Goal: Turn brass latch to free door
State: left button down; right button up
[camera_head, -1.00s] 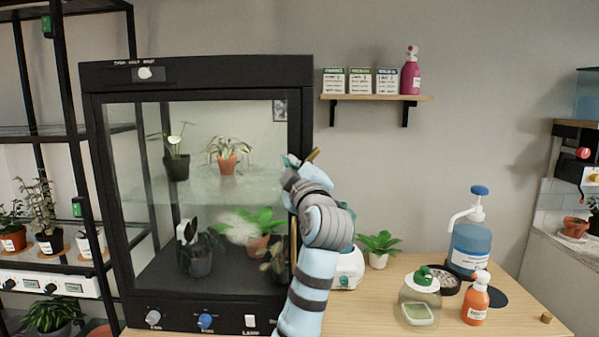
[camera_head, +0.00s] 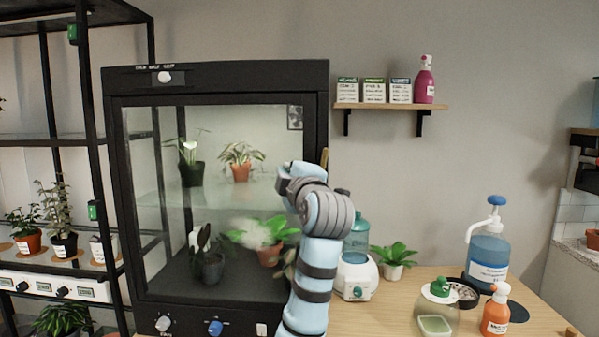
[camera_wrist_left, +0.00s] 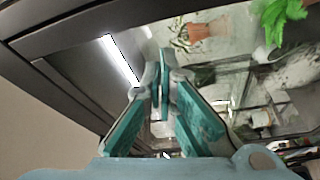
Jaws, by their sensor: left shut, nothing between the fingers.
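The black plant cabinet (camera_head: 215,75) has a glass front door (camera_head: 150,240), which looks closed. A small brass latch (camera_head: 324,160) shows at the right side of the door frame in the head view. It stands nearly upright, and its lower part is hidden behind my left wrist. My left gripper is at the right edge of the door, beside the latch; its fingertips are mostly hidden there by the wrist. In the left wrist view the left gripper (camera_wrist_left: 160,80) is shut with nothing between its fingers, in front of the glass. The latch cannot be made out there. My right gripper is not in view.
A white device (camera_head: 356,280), a potted plant (camera_head: 393,265), a blue pump bottle (camera_head: 488,260), a jar (camera_head: 436,308) and an orange spray bottle (camera_head: 496,312) stand right of the cabinet. A wall shelf (camera_head: 390,106) is above. Left is a plant rack (camera_head: 98,150).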

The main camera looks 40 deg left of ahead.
pick_arm(q)
jog(key=v, duration=0.9)
jog(key=shift+w+d, duration=0.2)
jog(key=shift+w, duration=0.05)
jog(key=shift+r, duration=0.1)
